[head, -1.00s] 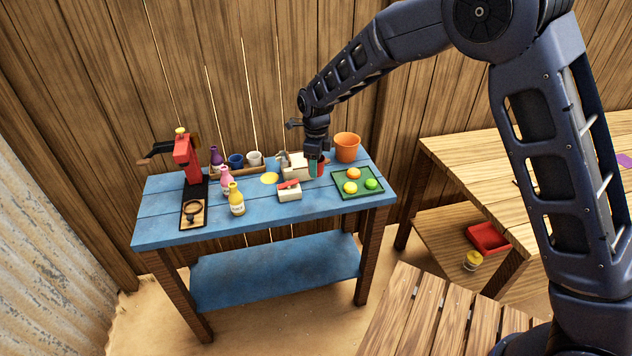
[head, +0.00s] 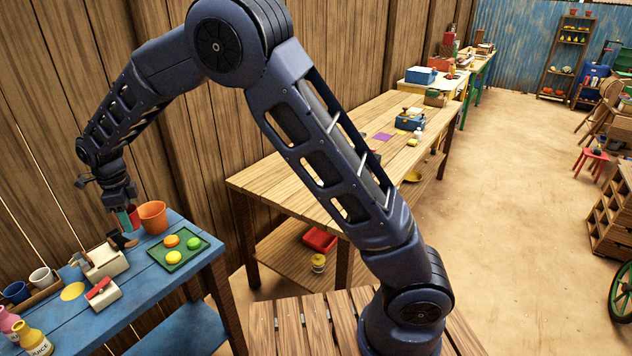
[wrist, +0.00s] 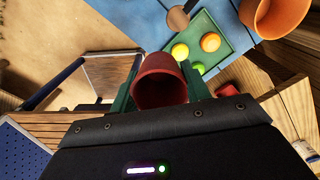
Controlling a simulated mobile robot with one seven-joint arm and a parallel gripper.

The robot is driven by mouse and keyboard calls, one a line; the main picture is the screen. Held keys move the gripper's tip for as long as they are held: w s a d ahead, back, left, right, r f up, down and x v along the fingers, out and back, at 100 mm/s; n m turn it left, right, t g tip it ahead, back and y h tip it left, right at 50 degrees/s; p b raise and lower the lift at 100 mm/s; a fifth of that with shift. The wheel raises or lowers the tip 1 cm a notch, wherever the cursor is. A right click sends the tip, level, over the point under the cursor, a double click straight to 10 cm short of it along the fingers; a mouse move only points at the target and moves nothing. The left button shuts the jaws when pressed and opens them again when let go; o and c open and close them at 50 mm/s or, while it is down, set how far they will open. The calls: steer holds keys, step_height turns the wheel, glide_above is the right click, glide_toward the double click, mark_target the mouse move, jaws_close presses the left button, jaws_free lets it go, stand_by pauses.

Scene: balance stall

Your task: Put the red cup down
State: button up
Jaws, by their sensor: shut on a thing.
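The red cup (wrist: 160,82) is between the two green fingers of my gripper (wrist: 160,98), which is shut on it. The cup's open mouth faces the wrist camera. In the head view my gripper (head: 125,220) is at the back of the blue table (head: 165,262), left of the orange bucket (head: 153,217). Only a small part of the cup (head: 134,212) shows there beside the fingers. I cannot tell whether its base touches the table.
A green tray (head: 205,251) with orange, yellow and green round things lies in front of the bucket. A white box (head: 106,262), a yellow disc (head: 73,291), cups and bottles stand to the left. A wooden table (head: 300,165) stands to the right.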

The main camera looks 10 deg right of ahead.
steer(key=w+d+f+m, duration=0.1)
steer(key=w+d+m, duration=0.3)
steer(key=w+d, duration=1.3)
steer(key=w+d+m, duration=0.4)
steer(key=w+d, duration=1)
steer(key=w, duration=0.5)
steer(key=w+d+m, duration=0.3)
steer(key=w+d, duration=0.1)
steer(key=d, duration=1.2)
steer(key=w+d+f+m, duration=0.1)
steer(key=w+d+m, duration=0.15)
steer(key=d, duration=1.25)
steer(key=w+d+m, duration=0.2)
steer(key=w+d, duration=0.2)
steer(key=d, duration=1.2)
step_height(320, 180, down, 20)
steer(key=shift+w+a+r, duration=0.1)
steer(key=shift+a+r, duration=0.05)
steer(key=o, duration=1)
steer(key=shift+c, duration=0.2)
